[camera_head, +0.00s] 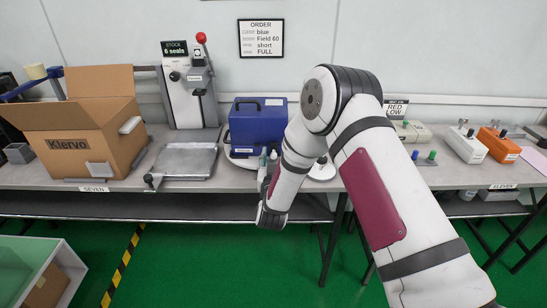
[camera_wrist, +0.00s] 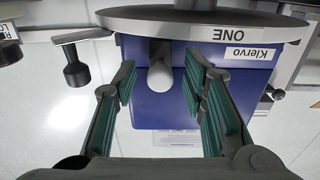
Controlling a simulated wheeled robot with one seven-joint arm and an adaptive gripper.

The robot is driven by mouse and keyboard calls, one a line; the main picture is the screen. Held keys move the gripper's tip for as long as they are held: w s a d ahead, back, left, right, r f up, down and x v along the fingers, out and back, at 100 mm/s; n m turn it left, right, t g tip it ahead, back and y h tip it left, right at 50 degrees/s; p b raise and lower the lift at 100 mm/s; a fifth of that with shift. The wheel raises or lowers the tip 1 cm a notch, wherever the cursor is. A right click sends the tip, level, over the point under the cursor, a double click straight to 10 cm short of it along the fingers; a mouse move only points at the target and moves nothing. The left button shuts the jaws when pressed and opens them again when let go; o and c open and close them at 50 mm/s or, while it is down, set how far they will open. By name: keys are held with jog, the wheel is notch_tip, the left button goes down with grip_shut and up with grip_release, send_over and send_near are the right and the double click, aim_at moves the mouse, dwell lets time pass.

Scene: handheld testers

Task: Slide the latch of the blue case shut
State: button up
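The blue case (camera_head: 257,125) stands on the bench in the head view, with a dark handle on its lid. My gripper (camera_head: 268,158) is in front of it, partly hidden by my arm. In the wrist view, seen upside down, the blue case (camera_wrist: 148,108) carries a Klervo label. A light grey rounded knob (camera_wrist: 160,77), apparently the latch's, sticks out from its face. My gripper (camera_wrist: 160,75) is open, with its green-padded fingers on either side of the knob and gaps visible on both sides. The latch's track and position cannot be made out.
The case stands on a round grey turntable (camera_wrist: 120,18) marked ONE. A press (camera_head: 190,85), a flat metal plate (camera_head: 186,160) and an open cardboard box (camera_head: 90,145) stand to the left. Handheld testers (camera_head: 467,145) stand to the right. The dark bench edge runs below my gripper.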

jog(key=shift+w, duration=0.5)
grip_shut()
jog(key=shift+w+a+r+b, duration=0.1)
jog(key=shift+a+b, duration=0.25)
jog(key=shift+a, duration=1.15)
jog(key=shift+w+a+b, duration=0.1)
jog(key=shift+a+b, duration=0.25)
jog(key=shift+a, duration=1.15)
grip_release()
jog(key=shift+s, duration=0.1)
jog(key=s, duration=1.2)
jog(key=shift+a, duration=0.4)
